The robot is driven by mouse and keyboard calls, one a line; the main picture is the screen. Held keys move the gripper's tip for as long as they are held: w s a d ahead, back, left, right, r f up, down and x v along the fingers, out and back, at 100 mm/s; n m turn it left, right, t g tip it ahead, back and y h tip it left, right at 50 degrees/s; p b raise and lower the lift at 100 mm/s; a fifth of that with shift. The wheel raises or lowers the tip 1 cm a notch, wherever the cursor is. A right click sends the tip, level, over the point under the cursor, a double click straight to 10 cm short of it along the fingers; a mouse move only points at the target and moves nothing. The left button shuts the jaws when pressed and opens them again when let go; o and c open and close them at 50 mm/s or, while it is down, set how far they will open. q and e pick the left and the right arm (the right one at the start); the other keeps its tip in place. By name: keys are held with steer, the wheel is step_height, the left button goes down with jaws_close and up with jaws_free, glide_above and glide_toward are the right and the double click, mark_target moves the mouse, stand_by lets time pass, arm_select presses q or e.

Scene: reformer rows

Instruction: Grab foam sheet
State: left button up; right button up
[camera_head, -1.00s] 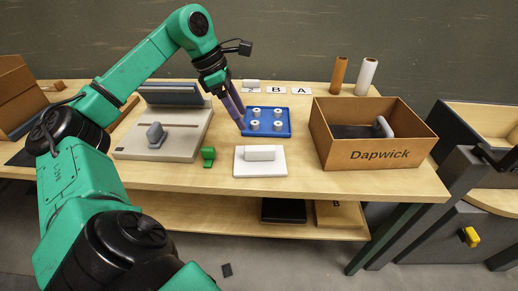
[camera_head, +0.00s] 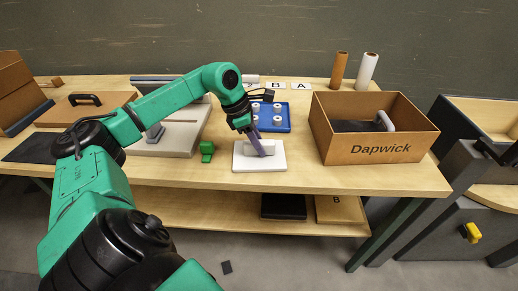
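A white flat plate (camera_head: 243,163) lies near the front edge of the table, with a white block (camera_head: 272,148) on top. I cannot tell for sure which thing is the foam sheet; this white piece may be it. My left gripper (camera_head: 264,152) reaches down over the plate. Its long purple-grey fingers are at the white block and cover its middle. The fingers look close together, and I cannot tell whether they hold the block. My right gripper is not in view.
Behind stands a blue tray (camera_head: 286,129) with several white rings. A cardboard box marked Dapwick (camera_head: 380,150) is to the right, with dark and grey things inside. A green clip (camera_head: 207,151) and a grey press base (camera_head: 180,149) are to the left. Two rolls stand at the back.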

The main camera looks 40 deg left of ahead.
arm_select(q)
jaws_close()
